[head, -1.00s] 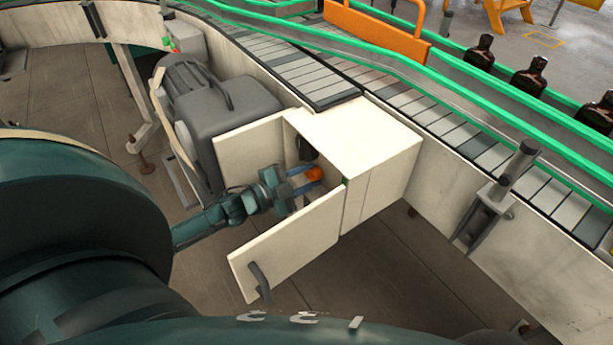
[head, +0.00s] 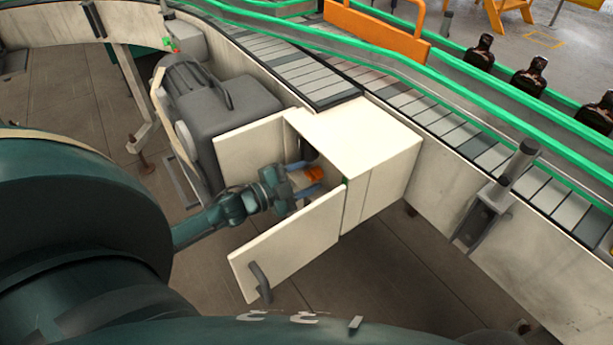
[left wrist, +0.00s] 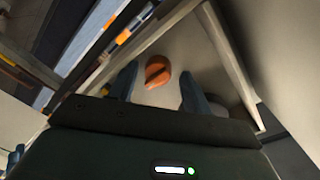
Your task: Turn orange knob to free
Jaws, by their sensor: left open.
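The orange knob (head: 314,173) sits inside the cream cabinet (head: 362,140), whose doors stand open. In the left wrist view the knob (left wrist: 158,72) is round with a raised dark-edged grip bar, on a pale panel. My left gripper (head: 307,182) reaches into the cabinet opening, its blue fingers open on either side of the knob. In the left wrist view the fingers (left wrist: 159,88) flank the knob with gaps on both sides, so they do not appear to touch it. My right gripper is not in view.
The open front door (head: 290,243) with a dark handle stands close below my left gripper. Another open door panel (head: 250,150) is to its left. A grey motor (head: 215,105) is beside it. A conveyor (head: 430,120) with green rails passes behind; amber bottles (head: 528,78) stand beyond.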

